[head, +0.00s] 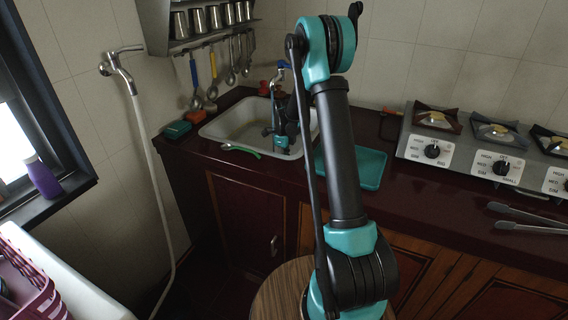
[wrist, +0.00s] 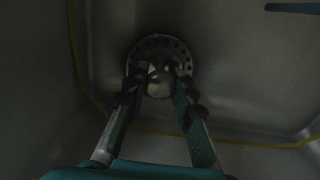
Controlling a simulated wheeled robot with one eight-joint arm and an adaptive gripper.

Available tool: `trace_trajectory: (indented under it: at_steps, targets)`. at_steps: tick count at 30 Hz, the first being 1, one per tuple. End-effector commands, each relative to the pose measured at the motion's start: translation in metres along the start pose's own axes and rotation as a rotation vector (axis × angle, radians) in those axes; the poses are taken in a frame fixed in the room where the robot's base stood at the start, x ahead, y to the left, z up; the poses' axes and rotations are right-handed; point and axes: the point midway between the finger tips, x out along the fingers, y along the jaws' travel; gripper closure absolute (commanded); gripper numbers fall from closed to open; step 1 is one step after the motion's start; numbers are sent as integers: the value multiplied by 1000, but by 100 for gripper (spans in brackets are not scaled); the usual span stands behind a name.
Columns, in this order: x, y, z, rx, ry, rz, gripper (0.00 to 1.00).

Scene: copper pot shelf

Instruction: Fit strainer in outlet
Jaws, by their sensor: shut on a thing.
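The strainer is a round grey metal disc with a ring of holes (wrist: 146,45), in the upper middle of the wrist view. My gripper (wrist: 158,78) is shut on its middle part, with a fingertip on each side. My gripper (head: 283,140) also shows in the head view, reaching down inside the white sink (head: 217,128). The strainer is at or close above the sink floor (wrist: 240,85). The outlet is hidden under the strainer and fingers, so I cannot tell whether the strainer sits in it or above it.
A green-handled tool (head: 240,151) lies on the sink's front rim. A teal tray (head: 368,167) lies right of the sink. The tap (head: 281,70) stands behind it. Red and teal sponges (head: 177,130) lie at left. A stove (head: 470,150) and tongs (head: 530,220) are further right.

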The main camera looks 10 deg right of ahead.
Motion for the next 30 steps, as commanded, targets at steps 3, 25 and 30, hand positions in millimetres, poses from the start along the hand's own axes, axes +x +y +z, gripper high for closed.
trace_trajectory:
  at_steps: [3,25,30]
  targets:
    - [0,0,0,0,0,0,100]
    - [3,0,0,0,0,0,55]
    - [-16,0,0,0,0,0,55]
